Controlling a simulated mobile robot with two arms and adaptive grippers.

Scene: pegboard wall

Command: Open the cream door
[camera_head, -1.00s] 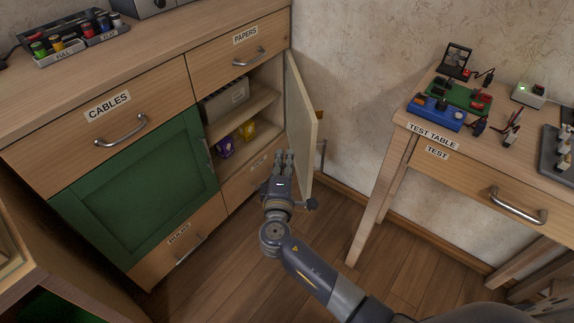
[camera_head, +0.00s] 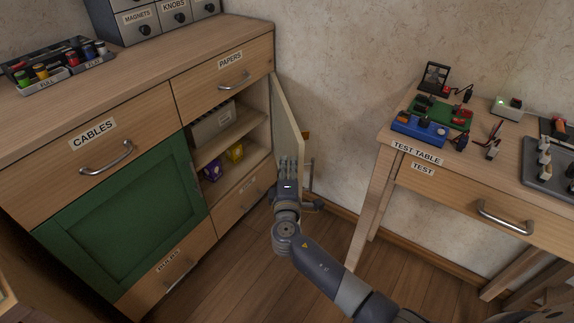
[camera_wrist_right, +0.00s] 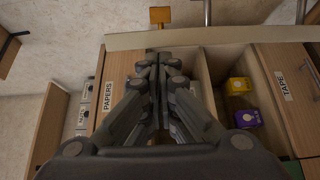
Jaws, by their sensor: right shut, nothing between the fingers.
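The cream door (camera_head: 287,112) stands swung wide open on the right side of the cabinet, its edge toward me in the head view. In the right wrist view its pale edge (camera_wrist_right: 225,36) runs across the top, beyond the fingertips. My right gripper (camera_head: 290,163) is shut and empty, at the inner side of the door's lower part. The gripper also shows in the wrist view (camera_wrist_right: 158,58), fingers together, close to the door; I cannot tell whether they touch it. My left gripper is not in view.
The open compartment holds a yellow box (camera_head: 236,153), a purple box (camera_head: 213,170) and a grey bin (camera_head: 212,124). The green door (camera_head: 115,230) beside it is shut. The test table (camera_head: 390,135) stands to the right, with bare floor between.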

